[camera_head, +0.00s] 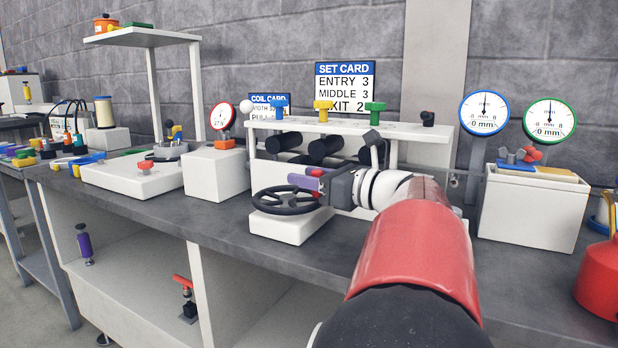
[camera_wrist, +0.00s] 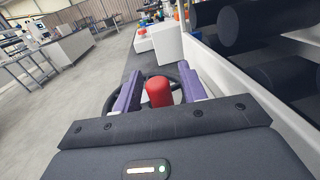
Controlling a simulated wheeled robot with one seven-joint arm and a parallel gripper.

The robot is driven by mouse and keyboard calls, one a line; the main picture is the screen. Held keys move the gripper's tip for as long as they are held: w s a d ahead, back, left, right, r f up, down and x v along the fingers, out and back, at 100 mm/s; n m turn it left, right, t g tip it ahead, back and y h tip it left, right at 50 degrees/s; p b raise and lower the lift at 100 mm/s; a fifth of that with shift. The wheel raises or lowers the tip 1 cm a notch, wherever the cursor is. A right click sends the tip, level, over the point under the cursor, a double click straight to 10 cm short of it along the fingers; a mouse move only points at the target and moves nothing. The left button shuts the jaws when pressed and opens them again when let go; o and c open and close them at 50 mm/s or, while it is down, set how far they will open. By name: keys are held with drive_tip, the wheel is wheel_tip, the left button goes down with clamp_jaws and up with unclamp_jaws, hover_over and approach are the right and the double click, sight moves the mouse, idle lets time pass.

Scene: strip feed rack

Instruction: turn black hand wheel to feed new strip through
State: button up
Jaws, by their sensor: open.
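The black hand wheel (camera_head: 284,212) lies flat on a white block at the front of the bench; part of its rim (camera_wrist: 112,101) shows in the wrist view. An upright red knob (camera_wrist: 159,92) stands at the wheel and also shows in the head view (camera_head: 314,172). My gripper (camera_head: 304,179) is at the wheel's far right side. In the wrist view its purple fingers (camera_wrist: 159,80) are open, one on each side of the knob, with small gaps visible. The black rollers (camera_head: 325,149) sit behind in the white rack (camera_head: 345,129). I cannot make out a strip.
A set card (camera_head: 345,85) reads entry 3, middle 3, exit 2. Yellow (camera_head: 323,109) and green (camera_head: 375,110) knobs top the rack. Two dials (camera_head: 484,112) stand right, above a white bin (camera_head: 530,210). A white box (camera_head: 215,177) stands left of the wheel.

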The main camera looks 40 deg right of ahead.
drive_tip(key=shift+w, duration=0.1)
clamp_jaws()
drive_tip(key=shift+w+r+n+y+p, duration=0.25)
drive_tip(key=shift+n+y+p, duration=0.25)
drive_tip(key=shift+p, duration=0.45)
drive_tip(key=shift+f+n+g+y+p, duration=0.15)
drive_tip(key=shift+n+g+y+p, duration=0.15)
drive_tip(key=shift+g+y, duration=0.3)
unclamp_jaws()
drive_tip(key=shift+f, duration=0.1)
